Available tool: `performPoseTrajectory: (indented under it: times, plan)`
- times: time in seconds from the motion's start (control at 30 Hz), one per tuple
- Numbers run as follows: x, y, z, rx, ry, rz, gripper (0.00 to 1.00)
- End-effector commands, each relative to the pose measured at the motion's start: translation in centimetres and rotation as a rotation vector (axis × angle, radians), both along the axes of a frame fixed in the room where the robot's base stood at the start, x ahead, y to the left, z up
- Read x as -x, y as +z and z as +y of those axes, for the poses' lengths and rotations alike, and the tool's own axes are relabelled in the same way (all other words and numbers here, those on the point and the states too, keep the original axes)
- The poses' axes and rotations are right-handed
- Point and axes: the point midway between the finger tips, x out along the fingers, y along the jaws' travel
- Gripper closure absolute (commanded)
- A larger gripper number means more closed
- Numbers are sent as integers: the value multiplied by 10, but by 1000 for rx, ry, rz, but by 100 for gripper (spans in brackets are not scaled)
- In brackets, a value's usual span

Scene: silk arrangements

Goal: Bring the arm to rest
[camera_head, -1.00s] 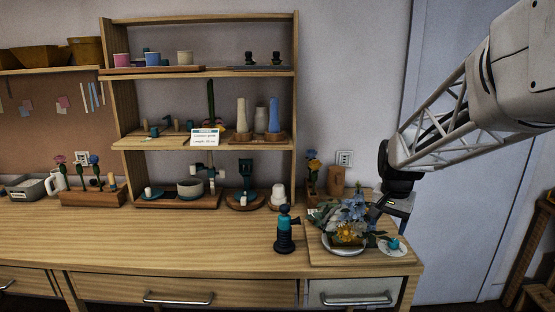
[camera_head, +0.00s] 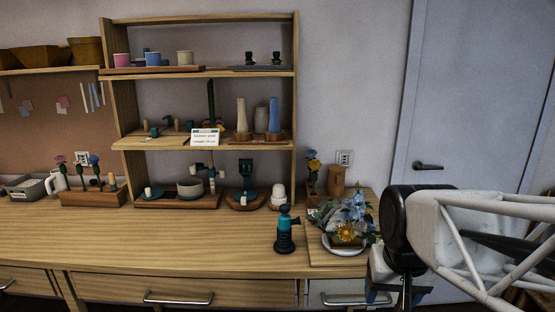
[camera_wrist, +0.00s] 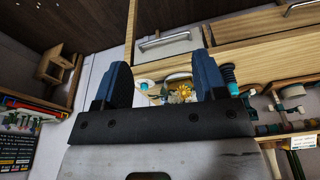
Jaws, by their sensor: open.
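My gripper (camera_wrist: 158,85) shows in the wrist view with its two blue-grey fingers spread apart and nothing between them. In the head view, my gripper (camera_head: 388,297) hangs low at the right front corner of the workbench (camera_head: 200,240), partly hidden by the black wrist joint of my arm. A flower arrangement (camera_head: 345,222) in blue, white and yellow sits on a round plate on the board at the bench's right end, left of my gripper and apart from it. It also shows beyond the fingers in the wrist view (camera_wrist: 181,92).
A teal and black bottle-like tool (camera_head: 285,232) stands left of the flowers. A shelf unit (camera_head: 297,100) holds vases, cups and stands at the back. A door (camera_head: 470,110) is at right. The bench's middle front is clear.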

Motion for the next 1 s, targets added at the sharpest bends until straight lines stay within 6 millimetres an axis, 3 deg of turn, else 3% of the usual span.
performPoseTrajectory:
  times: [0.13, 0.33, 1.0]
  plan:
    - [32, -7, 7, 10, 59, -15, 35]
    - [54, -14, 11, 19, 107, -26, 35]
    - [59, -16, 12, 20, 117, -27, 35]
